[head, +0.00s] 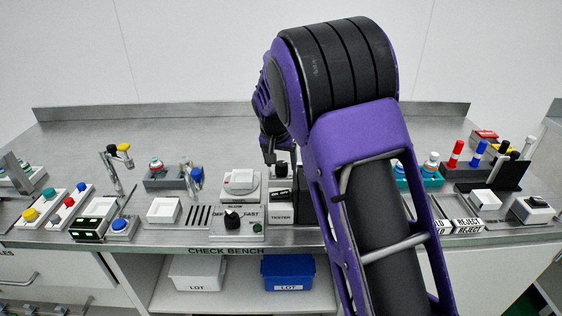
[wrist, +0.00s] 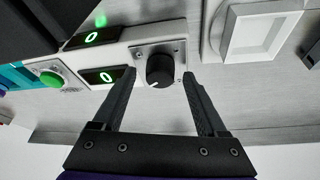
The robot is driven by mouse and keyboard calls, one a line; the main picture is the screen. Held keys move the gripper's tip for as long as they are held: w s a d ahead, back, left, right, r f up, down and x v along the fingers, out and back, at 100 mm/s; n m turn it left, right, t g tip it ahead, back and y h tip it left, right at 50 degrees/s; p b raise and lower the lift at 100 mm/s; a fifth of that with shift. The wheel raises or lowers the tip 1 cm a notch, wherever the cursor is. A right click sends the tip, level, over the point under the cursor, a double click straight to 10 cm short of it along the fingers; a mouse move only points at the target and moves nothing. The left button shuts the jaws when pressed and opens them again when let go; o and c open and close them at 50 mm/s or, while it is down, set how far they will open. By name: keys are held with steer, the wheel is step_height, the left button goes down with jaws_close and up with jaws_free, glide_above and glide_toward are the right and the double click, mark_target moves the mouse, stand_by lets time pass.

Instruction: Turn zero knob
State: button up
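The knob (wrist: 159,70) is black and round with a white pointer mark, on a metal plate of a pale panel in the wrist view. The panel has two dark displays (wrist: 101,76), each showing a green 0, and a green button (wrist: 50,77). My gripper (wrist: 159,76) is open, one fingertip on each side of the knob. Gaps show between knob and fingers, and nothing is held. In the head view my gripper (head: 276,158) points down over the bench behind the tester label (head: 281,218). My own arm hides much of that area.
A white square-framed unit (wrist: 262,30) stands right of the knob in the wrist view. In the head view, a control box with a black selector (head: 232,219) sits at the front edge. The rear bench is clear.

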steer(key=p+v, duration=0.1)
steer(key=v, duration=1.6)
steer(key=shift+s+r+p, duration=0.15)
steer(key=shift+p, duration=0.25)
